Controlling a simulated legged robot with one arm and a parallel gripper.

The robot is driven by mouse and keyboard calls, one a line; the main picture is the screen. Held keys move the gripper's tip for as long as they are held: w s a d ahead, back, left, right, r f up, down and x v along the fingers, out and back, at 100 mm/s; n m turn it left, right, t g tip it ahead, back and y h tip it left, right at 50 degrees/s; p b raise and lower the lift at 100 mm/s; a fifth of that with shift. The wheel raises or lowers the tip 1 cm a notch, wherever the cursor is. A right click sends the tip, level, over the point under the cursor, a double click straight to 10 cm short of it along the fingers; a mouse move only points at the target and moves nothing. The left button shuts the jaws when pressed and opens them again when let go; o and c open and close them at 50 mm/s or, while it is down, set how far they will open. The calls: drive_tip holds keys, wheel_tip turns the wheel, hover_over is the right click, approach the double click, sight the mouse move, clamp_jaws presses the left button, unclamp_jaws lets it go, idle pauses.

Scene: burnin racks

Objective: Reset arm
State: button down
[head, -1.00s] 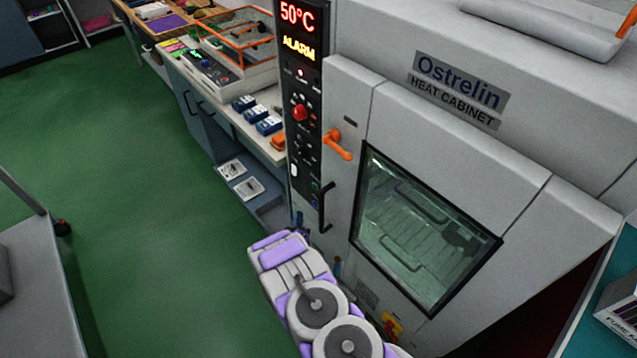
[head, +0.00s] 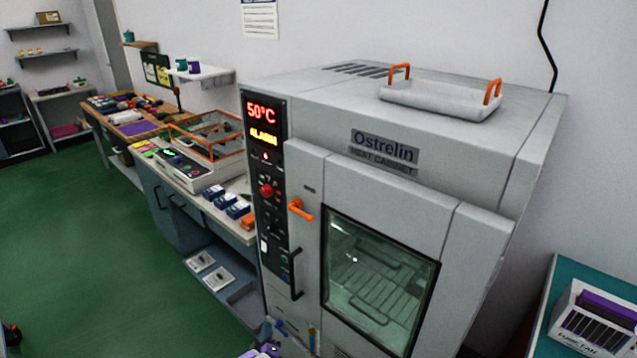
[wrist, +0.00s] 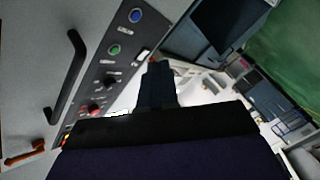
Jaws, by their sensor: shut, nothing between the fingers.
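My gripper (wrist: 158,85) shows in the wrist view as a dark shape at the middle, with its fingers together and nothing held. It is in front of the heat cabinet's control panel side, apart from the handles. In the head view only a small purple and grey part of my arm shows at the bottom edge; the gripper itself is not seen there. The grey heat cabinet (head: 470,232) has its windowed door shut. Its display (head: 263,124) reads 50°C and ALARM.
An orange door handle (head: 300,209) and a black handle (head: 296,274) stick out of the cabinet front. A tray (head: 440,98) with orange handles rests on top. A cluttered bench (head: 165,178) runs to the left. Green floor (head: 95,250) is open at left.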

drive_tip(key=w+r+m+g+y, duration=0.1)
drive_tip(key=w+r+m+g, duration=0.15)
drive_tip(key=r, duration=0.35)
drive_tip(key=w+r+m+g, duration=0.1)
drive_tip(key=r+m+g, duration=0.1)
drive_tip(key=r+g, duration=0.3)
drive_tip(key=s+d+r+g+y, duration=0.1)
drive_tip(key=s+d+r, duration=0.3)
drive_tip(key=r, duration=0.3)
drive_tip(key=s+d+r+g, duration=0.2)
drive_tip(key=s+d+r, duration=0.15)
drive_tip(key=r, duration=0.25)
drive_tip(key=s+d+r+m+g+h, duration=0.1)
drive_tip(key=s+d+r, duration=0.4)
drive_tip(key=s, duration=0.8)
drive_tip(key=s+d+r+m+g+h, duration=0.1)
drive_tip(key=s+d+r+m+g, duration=0.2)
drive_tip(key=s+d, duration=0.7)
drive_tip(key=s+d+r+m+g+h, duration=0.1)
drive_tip(key=s+d+r+g, duration=0.3)
drive_tip(key=s, duration=1.4)
drive_tip(key=d+r+m, duration=0.1)
drive_tip(key=d+r, duration=0.2)
drive_tip(key=d, duration=0.1)
drive_tip(key=shift+d, duration=0.25)
